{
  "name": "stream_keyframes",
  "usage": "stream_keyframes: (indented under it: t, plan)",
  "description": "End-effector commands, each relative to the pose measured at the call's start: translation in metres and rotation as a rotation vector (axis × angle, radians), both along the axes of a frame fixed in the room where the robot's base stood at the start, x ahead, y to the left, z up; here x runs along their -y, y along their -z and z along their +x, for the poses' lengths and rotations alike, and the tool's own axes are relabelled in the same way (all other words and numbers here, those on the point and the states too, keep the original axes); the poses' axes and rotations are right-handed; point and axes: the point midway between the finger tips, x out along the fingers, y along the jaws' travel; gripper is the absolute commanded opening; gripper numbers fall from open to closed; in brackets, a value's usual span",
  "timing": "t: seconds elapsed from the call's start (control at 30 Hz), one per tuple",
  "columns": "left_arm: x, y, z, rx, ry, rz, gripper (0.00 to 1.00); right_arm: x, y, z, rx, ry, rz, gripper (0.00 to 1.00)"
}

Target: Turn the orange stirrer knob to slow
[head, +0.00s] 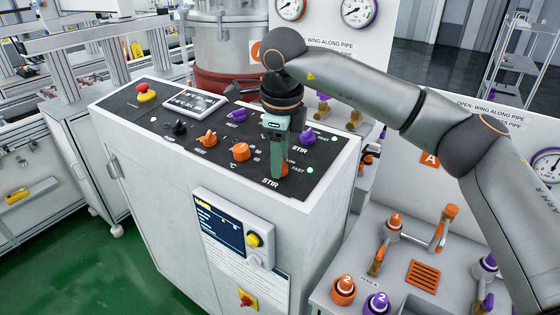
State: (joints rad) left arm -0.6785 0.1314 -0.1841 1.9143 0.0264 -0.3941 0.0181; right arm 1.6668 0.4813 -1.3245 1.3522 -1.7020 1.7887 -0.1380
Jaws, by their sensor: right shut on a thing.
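The orange stirrer knob (284,170) sits at the front right of the black panel (130,112) on the white console, above the label "STIR". It is mostly hidden behind my right gripper (278,171). That gripper points down from above, with its green fingers shut on the knob. The knob's pointer is covered, so I cannot tell its setting. A "FAST" mark and a lit green lamp (309,170) are just right of it. My left gripper is not in view.
Other orange knobs (240,151) stand left of the gripper, with purple knobs (307,137) behind. A red stop button (142,87) is at the panel's far left. A grey bench (398,279) with orange and purple valve fittings stands at the lower right.

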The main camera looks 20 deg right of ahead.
Motion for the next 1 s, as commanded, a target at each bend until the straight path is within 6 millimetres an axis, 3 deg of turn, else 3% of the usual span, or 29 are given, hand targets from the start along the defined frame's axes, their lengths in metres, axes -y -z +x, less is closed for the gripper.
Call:
stream_keyframes:
  t: [0.43, 1.0]
  plan:
    - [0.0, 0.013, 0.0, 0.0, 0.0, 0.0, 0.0, -0.001, 0.0, -0.001, 0.036, 0.258, 0.026, 0.0]
    - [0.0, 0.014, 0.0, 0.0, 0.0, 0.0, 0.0, -0.001, -0.001, -0.001, 0.042, 0.309, 0.032, 0.0]
